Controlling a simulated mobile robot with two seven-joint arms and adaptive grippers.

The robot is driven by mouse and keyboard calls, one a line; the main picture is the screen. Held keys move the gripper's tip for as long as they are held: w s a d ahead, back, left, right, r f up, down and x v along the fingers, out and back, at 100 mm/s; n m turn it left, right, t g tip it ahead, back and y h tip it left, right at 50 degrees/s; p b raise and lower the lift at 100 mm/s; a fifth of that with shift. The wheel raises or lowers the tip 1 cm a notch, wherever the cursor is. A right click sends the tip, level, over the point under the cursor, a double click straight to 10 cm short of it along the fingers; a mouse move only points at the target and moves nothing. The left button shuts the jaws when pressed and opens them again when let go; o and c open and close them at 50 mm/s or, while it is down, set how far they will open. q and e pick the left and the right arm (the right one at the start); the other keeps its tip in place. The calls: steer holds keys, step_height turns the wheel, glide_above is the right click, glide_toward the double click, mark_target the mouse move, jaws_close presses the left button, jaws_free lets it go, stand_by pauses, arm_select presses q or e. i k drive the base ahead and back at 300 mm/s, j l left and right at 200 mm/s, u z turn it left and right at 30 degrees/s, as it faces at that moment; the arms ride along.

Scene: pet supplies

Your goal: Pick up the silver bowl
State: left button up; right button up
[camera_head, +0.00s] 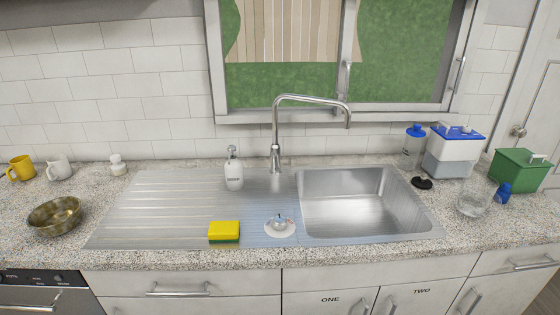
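A round metal bowl (55,216) stands upright on the speckled counter at the far left, left of the sink's drainboard. Its surface looks brassy brown rather than bright silver, and it appears empty. No other metal bowl is clearly visible. Neither of my grippers is in view.
A yellow mug (20,168), a white mug (59,168) and a small white item (117,165) stand behind the bowl. The drainboard (160,215) holds a soap bottle (233,170), a sponge (224,232) and a small white disc (280,227). A tall faucet (276,130) rises behind the sink.

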mark_target(56, 217)
steer(key=j+u, duration=0.1)
steer(key=j, duration=0.4)
steer(key=i+j+u, duration=0.1)
steer(key=j, duration=0.4)
steer(key=i+j+u, duration=0.1)
steer(key=j, duration=0.35)
steer(key=i+j+u, duration=0.1)
steer(key=j, duration=0.4)
